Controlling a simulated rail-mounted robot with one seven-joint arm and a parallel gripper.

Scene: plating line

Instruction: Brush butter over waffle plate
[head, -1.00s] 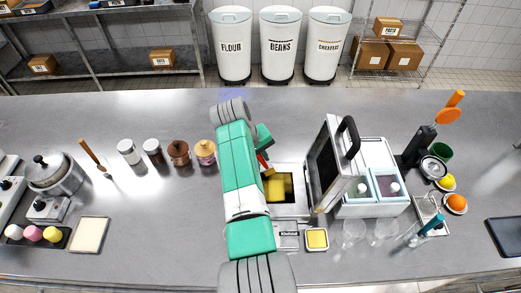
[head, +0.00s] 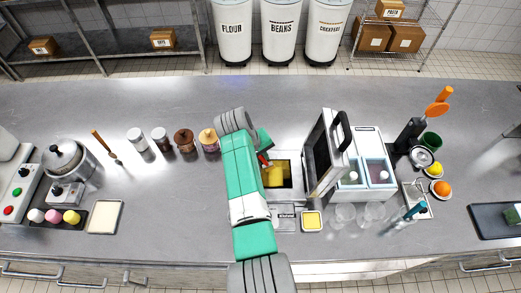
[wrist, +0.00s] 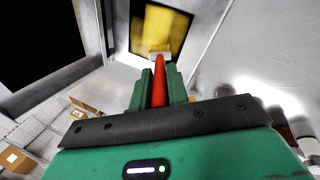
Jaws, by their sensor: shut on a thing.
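My gripper (wrist: 160,88) is shut on the red handle of a brush (wrist: 159,72), seen in the wrist view. The brush has a metal ferrule and pale bristles, which lie over the dark waffle plate (wrist: 140,12). Yellow butter (wrist: 172,28) shows on the plate. In the head view the waffle iron stands open, its lid (head: 322,158) raised at the right. The lower plate (head: 287,168) is partly hidden by my arm, with yellow on its left part. A small square dish of yellow butter (head: 311,221) sits in front of the iron.
A twin-tub unit (head: 372,170) stands right of the lid. Clear glasses (head: 345,213) stand in front of it. Several jars (head: 183,139) stand left of my arm. A cream tray (head: 104,217) lies at the front left. The counter behind is clear.

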